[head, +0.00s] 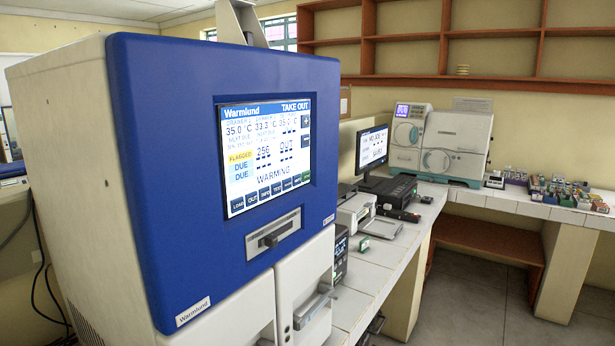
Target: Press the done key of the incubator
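The incubator (180,200) is a large white and blue cabinet marked Warmlund, filling the left half of the head view. Its lit screen (265,150) reads TAKE OUT at the top and WARMING lower down. It shows temperatures, a yellow FLAGGED tag and blue DUE tags. A row of small dark keys runs along the screen's bottom edge, among them LOAD, OUT, INFO and TEST. The rightmost key (306,178) is green; its label is too small to read surely. Neither of my grippers shows in the head view.
A tiled bench (365,275) runs along the right, with a monitor (371,147), white-and-teal machines (455,142) and small coloured boxes. Open floor (475,295) lies at the lower right.

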